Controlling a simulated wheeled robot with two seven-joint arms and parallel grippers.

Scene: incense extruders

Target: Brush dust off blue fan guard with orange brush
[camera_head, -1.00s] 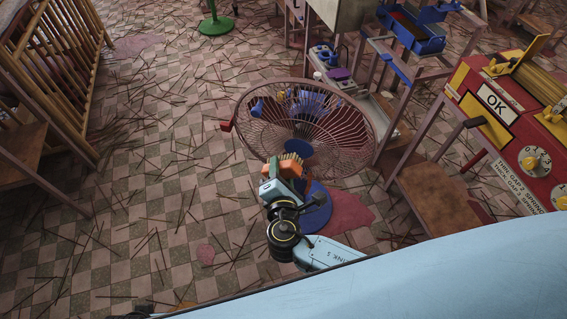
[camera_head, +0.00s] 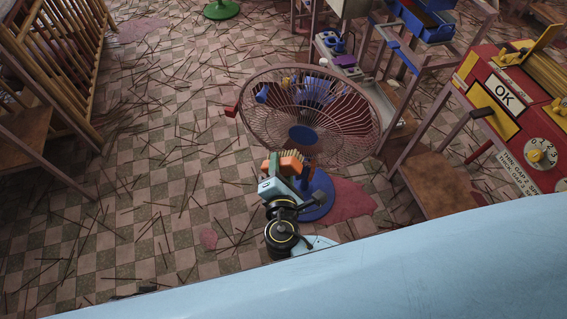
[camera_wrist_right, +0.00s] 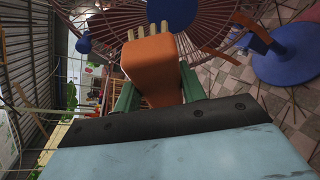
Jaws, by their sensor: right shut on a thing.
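The fan stands on the tiled floor on a round blue base (camera_head: 318,203). Its round guard (camera_head: 350,135) is a wire cage that looks reddish brown, with a blue centre disc (camera_head: 303,134). My right gripper (camera_head: 275,172) is shut on the orange brush (camera_head: 291,163), just below the guard's lower left rim. In the right wrist view, the orange brush (camera_wrist_right: 151,68) sits between the green fingers, its pale bristles pointing up toward the guard wires (camera_wrist_right: 195,22). I cannot tell whether the bristles touch the wires. Dust is too small to make out. My left gripper is not in view.
A red machine (camera_head: 520,120) marked OK and a brown stool (camera_head: 435,188) stand at the right. A bench with a blue tray (camera_head: 425,25) is behind the fan. A wooden rack (camera_head: 50,60) is at the left. Thin sticks litter the open floor between.

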